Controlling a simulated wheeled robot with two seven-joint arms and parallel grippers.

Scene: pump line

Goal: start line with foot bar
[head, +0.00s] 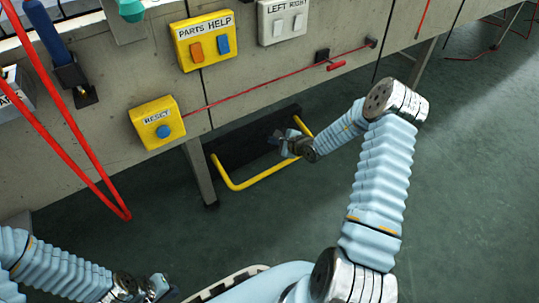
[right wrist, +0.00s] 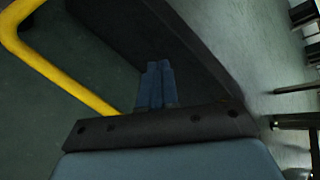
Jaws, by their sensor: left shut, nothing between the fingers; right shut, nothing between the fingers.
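Low under the bench is a black foot plate (head: 235,150) with a yellow tubular bar (head: 262,177) bent around it. My right gripper (head: 277,138) is shut and empty, in front of the plate and inside the yellow bar's outline. In the right wrist view my shut fingers (right wrist: 156,84) point at the black plate (right wrist: 195,45), with the yellow bar (right wrist: 65,78) to their left. I cannot tell whether the fingertips touch the plate. My left gripper (head: 162,290) is shut and empty at the bottom left, away from the bar.
The bench front carries a yellow RESET box (head: 158,122) with a blue button, a PARTS HELP box (head: 204,41) and a LEFT RIGHT switch box (head: 284,20). A red pull cord (head: 270,78) runs along it. A bench leg (head: 199,172) stands left of the bar. Open floor lies right.

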